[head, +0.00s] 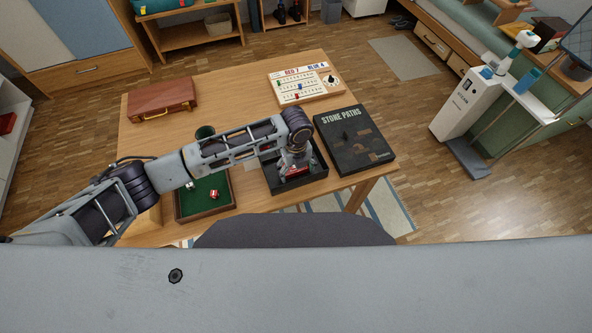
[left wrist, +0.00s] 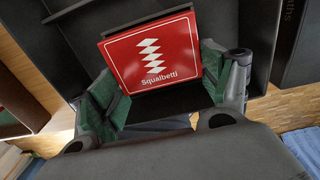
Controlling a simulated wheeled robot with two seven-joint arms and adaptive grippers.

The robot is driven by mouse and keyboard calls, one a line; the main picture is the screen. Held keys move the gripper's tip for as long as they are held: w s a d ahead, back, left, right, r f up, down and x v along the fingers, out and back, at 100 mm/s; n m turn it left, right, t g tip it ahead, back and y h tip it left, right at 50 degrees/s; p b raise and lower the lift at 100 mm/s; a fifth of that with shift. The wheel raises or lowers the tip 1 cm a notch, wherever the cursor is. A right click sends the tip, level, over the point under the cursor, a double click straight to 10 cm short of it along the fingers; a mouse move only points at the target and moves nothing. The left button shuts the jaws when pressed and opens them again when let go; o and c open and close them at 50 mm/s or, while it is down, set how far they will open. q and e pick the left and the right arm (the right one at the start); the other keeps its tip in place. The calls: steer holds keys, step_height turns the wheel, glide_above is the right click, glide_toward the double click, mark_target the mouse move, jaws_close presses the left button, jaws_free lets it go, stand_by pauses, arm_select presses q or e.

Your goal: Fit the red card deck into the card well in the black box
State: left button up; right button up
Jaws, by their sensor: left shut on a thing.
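The red card deck (left wrist: 155,55), marked "Squalbetti", sits between the green-padded fingers of my left gripper (left wrist: 160,90), which is shut on it. In the head view the gripper (head: 294,172) points down over the black box (head: 318,176), and only a little of the red deck (head: 299,170) shows. In the left wrist view the black box (left wrist: 85,30) lies around and behind the deck. I cannot tell how deep the deck is in the well. My right gripper is not in view.
The "Stone Paths" box (head: 350,125) lies right of the black box. A scoreboard (head: 305,90) is behind. A green-lined dice tray (head: 222,205) with red dice is to the left, near a dark green cup (head: 205,132). A brown case (head: 160,100) stands at the back left.

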mark_target(296, 171)
arm_select(q)
steer(key=shift+f, duration=0.7)
steer(key=shift+f, duration=0.1)
steer(key=o, duration=1.1)
steer(key=shift+c, duration=0.2)
step_height(296, 171, up, 12)
steer(key=shift+s, duration=0.1)
stand_by(0.6)
